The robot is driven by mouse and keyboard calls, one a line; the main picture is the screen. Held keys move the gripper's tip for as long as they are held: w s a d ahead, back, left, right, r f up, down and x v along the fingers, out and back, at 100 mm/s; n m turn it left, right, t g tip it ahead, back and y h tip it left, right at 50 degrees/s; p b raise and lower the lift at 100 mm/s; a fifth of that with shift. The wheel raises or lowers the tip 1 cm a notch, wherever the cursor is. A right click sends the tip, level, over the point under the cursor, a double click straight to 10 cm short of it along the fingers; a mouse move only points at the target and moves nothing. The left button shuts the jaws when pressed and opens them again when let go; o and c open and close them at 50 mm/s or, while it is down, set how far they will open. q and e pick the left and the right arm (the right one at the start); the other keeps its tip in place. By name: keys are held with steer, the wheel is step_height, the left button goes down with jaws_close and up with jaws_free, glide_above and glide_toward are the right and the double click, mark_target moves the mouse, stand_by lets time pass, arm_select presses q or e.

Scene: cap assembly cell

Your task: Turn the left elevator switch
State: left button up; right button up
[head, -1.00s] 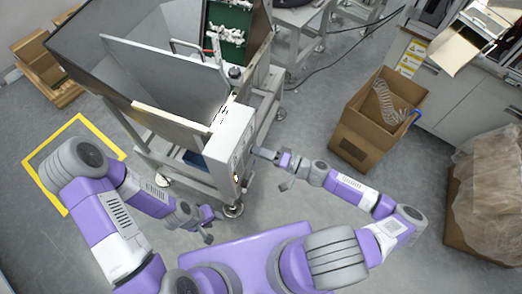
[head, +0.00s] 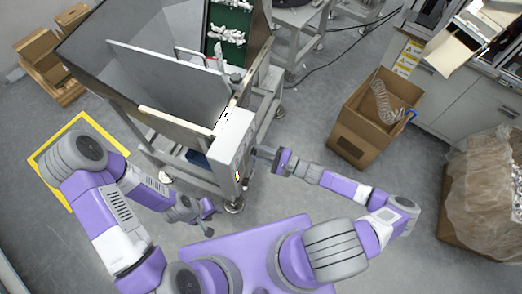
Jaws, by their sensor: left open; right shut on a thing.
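The white control box (head: 232,140) is on the near corner of the hopper machine, and its switch panel faces right, seen at a steep angle. Small coloured marks (head: 238,176) show low on this panel. My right gripper (head: 254,153) reaches the panel from the right and is shut at its upper part, on what appears to be a switch. The switch itself is hidden by the fingers, so I cannot tell how far it is turned. My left gripper (head: 205,217) is open and empty, low in front of the machine and apart from it.
The grey hopper (head: 160,75) and green conveyor (head: 226,50) with white parts stand behind the box. An open cardboard box (head: 360,140) is at right, a plastic-lined box (head: 480,200) farther right. A yellow floor frame (head: 50,188) is at left.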

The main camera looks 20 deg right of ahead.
steer(key=shift+m+p, duration=0.55)
steer(key=shift+m, duration=0.55)
steer(key=o, duration=1)
steer(key=shift+o, duration=0.2)
steer(key=v, duration=0.7)
steer(key=shift+s+d, duration=0.2)
steer(key=shift+d, duration=0.05)
